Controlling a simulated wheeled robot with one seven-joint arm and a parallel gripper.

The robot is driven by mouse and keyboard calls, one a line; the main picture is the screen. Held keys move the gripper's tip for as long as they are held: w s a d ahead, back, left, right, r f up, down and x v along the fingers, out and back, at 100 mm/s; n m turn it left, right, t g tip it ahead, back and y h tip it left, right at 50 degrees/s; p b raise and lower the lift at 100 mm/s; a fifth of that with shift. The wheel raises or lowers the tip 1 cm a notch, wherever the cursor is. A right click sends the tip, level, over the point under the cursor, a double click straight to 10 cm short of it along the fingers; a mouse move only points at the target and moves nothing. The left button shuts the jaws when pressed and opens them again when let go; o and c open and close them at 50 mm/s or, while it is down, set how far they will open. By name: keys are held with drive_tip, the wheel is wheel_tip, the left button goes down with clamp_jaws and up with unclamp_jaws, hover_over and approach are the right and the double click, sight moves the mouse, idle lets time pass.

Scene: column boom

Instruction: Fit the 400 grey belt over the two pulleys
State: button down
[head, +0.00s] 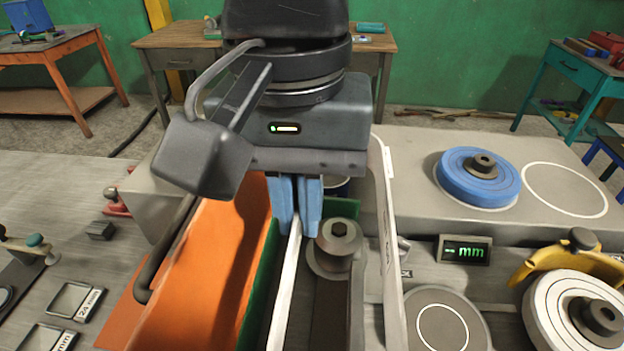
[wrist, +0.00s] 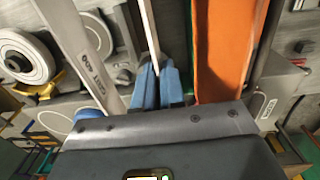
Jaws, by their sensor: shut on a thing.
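My gripper (head: 297,222) has blue fingers and is shut on a thin pale grey belt (head: 284,295), gripping it by one strand. That strand also shows between the fingers in the wrist view (wrist: 150,40). A broader pale strand (head: 387,235) stands to the right; in the wrist view (wrist: 82,50) it carries print that seems to include 400. It looks like the same loop, but the join is hidden behind the gripper. A blue pulley (head: 455,182) lies on a grey bed at right. A white pulley (head: 547,305) stands at the lower right. The belt is apart from both.
A grey hub (head: 338,242) stands just right of the fingers. An orange panel (head: 200,275) and a green wall (head: 258,290) are close on the left. A display (head: 465,250) and a yellow handle (head: 565,262) lie near the white pulley. A grey disc (head: 445,330) lies at front.

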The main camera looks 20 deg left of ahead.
drive_tip(key=shift+f+b, duration=4.3)
drive_tip(key=shift+f, duration=2.5)
drive_tip(key=shift+f+p, duration=0.1)
drive_tip(key=shift+p, duration=0.2)
drive_tip(key=c, duration=0.8)
unclamp_jaws()
drive_tip(key=shift+o, duration=0.2)
wheel_tip(320, 180, up, 8)
drive_tip(key=p, duration=0.7)
drive_tip(key=shift+f, duration=0.25)
